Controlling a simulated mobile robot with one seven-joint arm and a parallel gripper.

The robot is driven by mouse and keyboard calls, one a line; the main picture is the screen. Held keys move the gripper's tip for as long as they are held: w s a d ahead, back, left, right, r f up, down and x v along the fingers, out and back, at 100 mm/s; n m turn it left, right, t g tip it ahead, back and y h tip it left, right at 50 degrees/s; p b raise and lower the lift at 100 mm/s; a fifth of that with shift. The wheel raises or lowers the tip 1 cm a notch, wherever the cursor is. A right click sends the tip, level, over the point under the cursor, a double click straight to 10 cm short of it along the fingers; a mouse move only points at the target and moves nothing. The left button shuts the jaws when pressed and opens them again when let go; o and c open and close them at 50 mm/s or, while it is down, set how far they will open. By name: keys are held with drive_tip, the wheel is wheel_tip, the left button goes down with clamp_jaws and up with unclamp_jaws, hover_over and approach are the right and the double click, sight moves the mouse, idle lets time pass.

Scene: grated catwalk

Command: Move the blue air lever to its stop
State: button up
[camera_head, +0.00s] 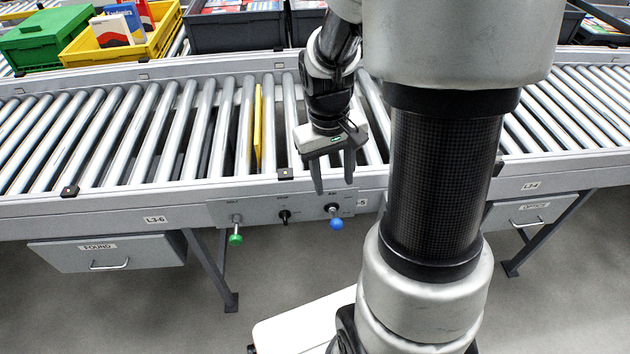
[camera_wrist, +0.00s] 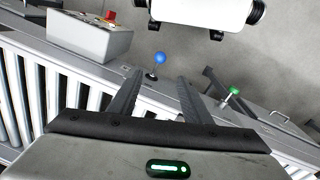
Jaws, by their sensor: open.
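The blue air lever (camera_head: 336,223) is a blue ball knob on a short stem, hanging below a round mount on the grey control panel of the conveyor's front rail. The blue knob also shows in the wrist view (camera_wrist: 160,57), beyond and between my fingers. My gripper (camera_head: 333,190) is open and empty, with its fingers pointing down just above and in front of the panel. It is apart from the lever. In the wrist view my gripper (camera_wrist: 153,88) has a clear gap between its two fingers.
A green-knobbed lever (camera_head: 236,239) and a black switch (camera_head: 284,215) sit left of the blue one on the panel. A drawer labelled FOUND (camera_head: 108,252) is lower left. A control box with a red button (camera_wrist: 90,35) shows in the wrist view. Rollers (camera_head: 150,135) lie behind.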

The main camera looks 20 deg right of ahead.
sight(336, 221)
drive_tip(key=f+b, duration=0.1)
drive_tip(key=f, duration=0.4)
drive_tip(key=d+f+b, duration=0.1)
drive_tip(key=f, duration=0.4)
drive_tip(key=f+b, duration=0.2)
drive_tip(key=f, duration=0.4)
drive_tip(key=shift+d, duration=0.25)
drive_tip(key=shift+r, duration=0.1)
drive_tip(key=c, duration=1)
